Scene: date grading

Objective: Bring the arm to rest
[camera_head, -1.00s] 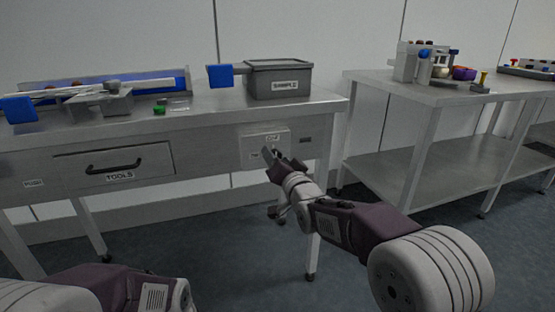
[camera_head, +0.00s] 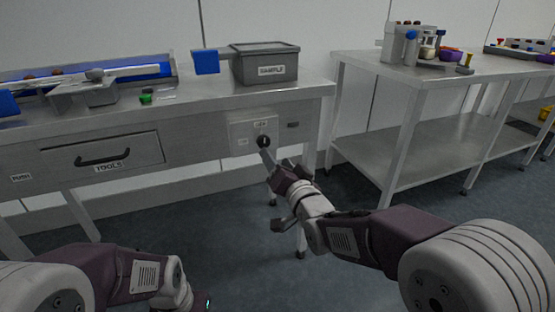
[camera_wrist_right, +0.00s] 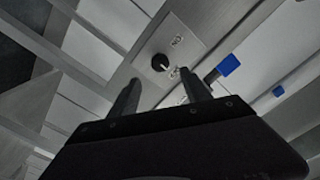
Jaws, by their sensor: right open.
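My right arm (camera_head: 345,228) reaches in from the lower right. Its gripper (camera_head: 272,190) is open and empty, low in front of the bench near the panel with the dark round knob (camera_head: 264,142). The right wrist view shows its two fingers (camera_wrist_right: 161,94) spread apart, with the knob (camera_wrist_right: 160,62) beyond them and a visible gap between. Part of my left arm (camera_head: 125,275) shows at the lower left; its gripper is not in view.
The steel bench (camera_head: 205,104) carries a grey SAMPLE box (camera_head: 264,66), a blue-ended tool (camera_head: 206,62) and a blue tray (camera_head: 150,71). A TOOLS drawer (camera_head: 135,153) is below. A second table (camera_head: 445,84) stands right. Floor between is clear.

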